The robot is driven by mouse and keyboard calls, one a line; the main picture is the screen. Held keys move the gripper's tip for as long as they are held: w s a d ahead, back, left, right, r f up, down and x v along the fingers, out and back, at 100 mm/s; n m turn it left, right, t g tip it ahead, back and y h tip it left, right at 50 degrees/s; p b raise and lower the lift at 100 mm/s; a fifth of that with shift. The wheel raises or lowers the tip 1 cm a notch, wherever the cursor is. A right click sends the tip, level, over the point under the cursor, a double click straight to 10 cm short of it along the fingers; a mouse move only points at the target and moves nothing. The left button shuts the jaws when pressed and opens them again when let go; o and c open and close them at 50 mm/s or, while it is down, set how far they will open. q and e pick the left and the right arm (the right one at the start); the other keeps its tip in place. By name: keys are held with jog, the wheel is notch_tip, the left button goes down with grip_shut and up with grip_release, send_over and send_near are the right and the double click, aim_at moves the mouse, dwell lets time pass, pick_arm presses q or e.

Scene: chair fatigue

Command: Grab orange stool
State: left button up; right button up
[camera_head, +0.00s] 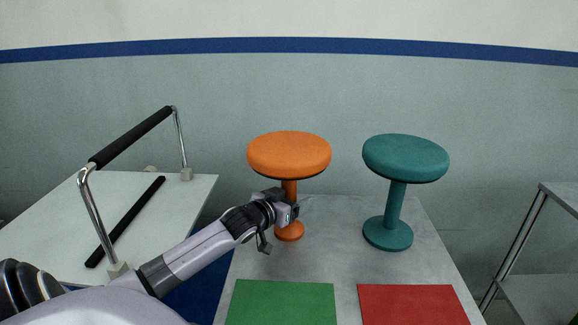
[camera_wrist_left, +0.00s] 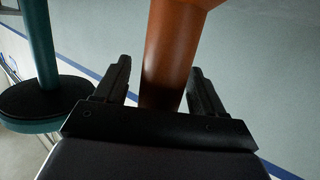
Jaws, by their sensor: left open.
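The orange stool (camera_head: 289,155) stands upright on the grey table, with a round seat, a thin post and a round base. My left gripper (camera_head: 288,208) is at its post, below the seat. In the left wrist view, the orange post (camera_wrist_left: 172,55) stands between the two open fingers of the left gripper (camera_wrist_left: 162,88), with a visible gap on the left side. The gap on the right side is small, and contact there cannot be told. The gripper hides part of the post in the head view. My right gripper is not in view.
A teal stool (camera_head: 406,158) stands to the right on the same grey table (camera_head: 335,215); it also shows in the left wrist view (camera_wrist_left: 42,60). A green mat (camera_head: 280,302) and a red mat (camera_head: 412,304) lie in front. A white table (camera_head: 60,215) with a black-grip handle (camera_head: 130,137) is left.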

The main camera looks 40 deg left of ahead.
pick_arm(q)
grip_shut()
jog(key=shift+w+r, duration=0.1)
jog(key=shift+r, duration=0.2)
